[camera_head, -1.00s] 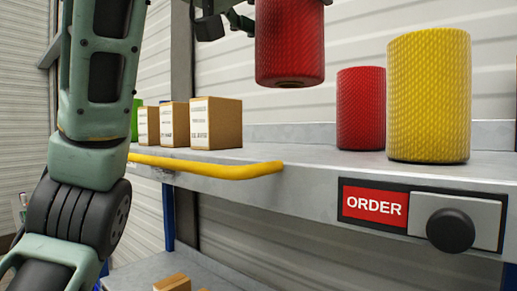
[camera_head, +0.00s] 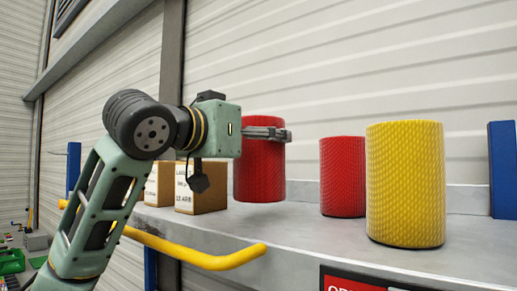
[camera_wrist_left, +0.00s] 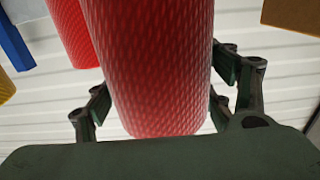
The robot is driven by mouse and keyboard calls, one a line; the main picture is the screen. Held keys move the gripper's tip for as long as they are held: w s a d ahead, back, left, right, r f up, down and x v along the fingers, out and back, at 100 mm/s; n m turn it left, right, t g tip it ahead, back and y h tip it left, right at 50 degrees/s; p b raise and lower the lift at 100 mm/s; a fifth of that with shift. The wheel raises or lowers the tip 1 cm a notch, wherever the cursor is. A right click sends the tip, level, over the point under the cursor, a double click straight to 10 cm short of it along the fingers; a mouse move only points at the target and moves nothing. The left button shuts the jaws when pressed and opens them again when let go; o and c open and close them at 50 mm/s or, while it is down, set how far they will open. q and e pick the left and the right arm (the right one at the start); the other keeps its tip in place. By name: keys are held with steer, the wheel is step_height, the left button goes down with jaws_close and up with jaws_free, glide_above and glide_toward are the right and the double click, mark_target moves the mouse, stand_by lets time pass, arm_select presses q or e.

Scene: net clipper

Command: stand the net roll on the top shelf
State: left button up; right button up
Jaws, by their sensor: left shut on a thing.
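My left gripper (camera_head: 284,134) is shut on a red net roll (camera_head: 259,175) near its top and holds it upright over the shelf, between the cardboard boxes and another red roll. I cannot tell whether its bottom touches the shelf (camera_head: 300,238). In the left wrist view the held roll (camera_wrist_left: 150,65) sits between the fingers (camera_wrist_left: 165,95). A second red roll (camera_head: 342,175) and a larger yellow roll (camera_head: 405,185) stand upright on the shelf to the right. My right gripper is not in view.
Cardboard boxes (camera_head: 201,188) stand just left of the held roll. A yellow rail (camera_head: 195,253) runs along the shelf's front edge. A blue upright object (camera_head: 503,165) is at the far right. A red sign (camera_head: 350,284) is below the shelf edge. The shelf front is clear.

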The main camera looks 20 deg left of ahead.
arm_select(q)
step_height(320, 180, down, 3)
steer(key=shift+f+p, duration=0.1)
steer(key=shift+p, duration=0.2)
steer(key=o, duration=1.3)
steer(key=shift+o, duration=0.9)
